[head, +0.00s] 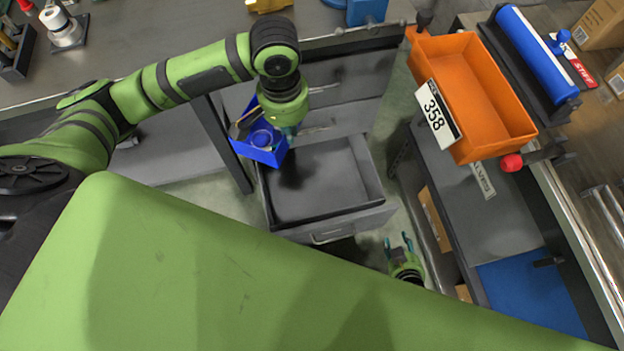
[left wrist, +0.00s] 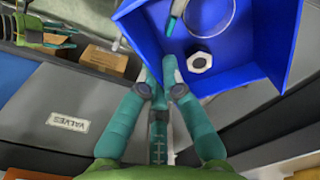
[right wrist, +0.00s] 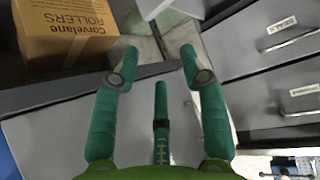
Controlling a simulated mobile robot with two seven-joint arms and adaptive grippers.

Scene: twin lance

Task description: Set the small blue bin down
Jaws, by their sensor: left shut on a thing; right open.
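The small blue bin (head: 258,153) hangs in my left gripper (head: 287,128), over the back left part of an open grey drawer. In the left wrist view the bin (left wrist: 222,78) fills the upper right, and the left gripper's fingers (left wrist: 170,80) are shut on its wall. A white hex nut (left wrist: 199,62) and a round ring-like part lie inside the bin. My right gripper (head: 398,245) is low, right of the drawer's front. In the right wrist view its fingers (right wrist: 155,68) are apart with nothing between them.
The open drawer (head: 322,185) looks empty, with a bare floor. An orange bin (head: 478,95) labelled 358 stands at the right bench edge, near a blue roller (head: 535,55). A cardboard box (right wrist: 75,32) sits beside my right gripper. The left bench has several small items.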

